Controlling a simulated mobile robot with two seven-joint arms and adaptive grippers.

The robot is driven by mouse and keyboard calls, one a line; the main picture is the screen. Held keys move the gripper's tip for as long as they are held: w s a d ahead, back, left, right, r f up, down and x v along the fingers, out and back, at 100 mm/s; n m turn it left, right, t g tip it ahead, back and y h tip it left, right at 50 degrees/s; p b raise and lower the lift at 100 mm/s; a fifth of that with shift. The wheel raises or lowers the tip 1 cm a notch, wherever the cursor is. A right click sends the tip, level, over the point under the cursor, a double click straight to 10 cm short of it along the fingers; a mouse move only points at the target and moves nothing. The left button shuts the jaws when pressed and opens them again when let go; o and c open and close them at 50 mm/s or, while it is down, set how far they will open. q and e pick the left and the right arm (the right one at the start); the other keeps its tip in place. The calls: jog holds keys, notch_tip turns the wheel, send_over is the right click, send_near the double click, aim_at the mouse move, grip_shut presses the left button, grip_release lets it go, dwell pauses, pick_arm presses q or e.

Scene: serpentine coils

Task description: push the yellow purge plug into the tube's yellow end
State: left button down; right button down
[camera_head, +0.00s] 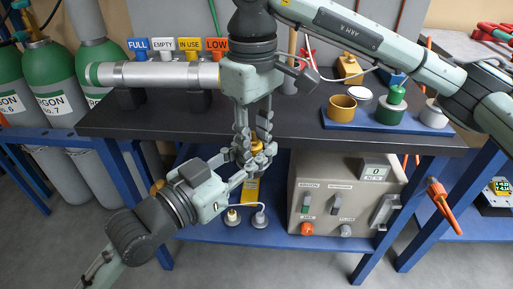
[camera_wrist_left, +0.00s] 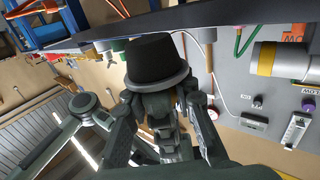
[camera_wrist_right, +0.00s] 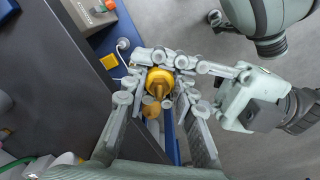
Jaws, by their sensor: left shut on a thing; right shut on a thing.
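The yellow purge plug (camera_wrist_right: 158,80) is between the fingers of both grippers, in front of the bench edge. In the head view a bit of it (camera_head: 258,149) shows among the fingers. My right gripper (camera_head: 255,148) reaches down from above and is shut on it. My left gripper (camera_head: 250,167) comes from the lower left and is also shut on it; the exact finger contacts are hard to see. The silver tube (camera_head: 160,75) lies across the bench top, green band at its left end.
Coloured tags (camera_head: 163,44) stand behind the tube. A blue tray (camera_head: 375,119) with ring-shaped pieces sits on the bench at right. Below are a control box (camera_head: 345,205) and a blue shelf (camera_head: 215,232). Green cylinders (camera_head: 55,85) stand at left.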

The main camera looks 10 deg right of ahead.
jog(key=c, duration=1.2)
grip_release()
jog(key=shift+w+r, duration=0.1)
jog(key=shift+o, duration=0.2)
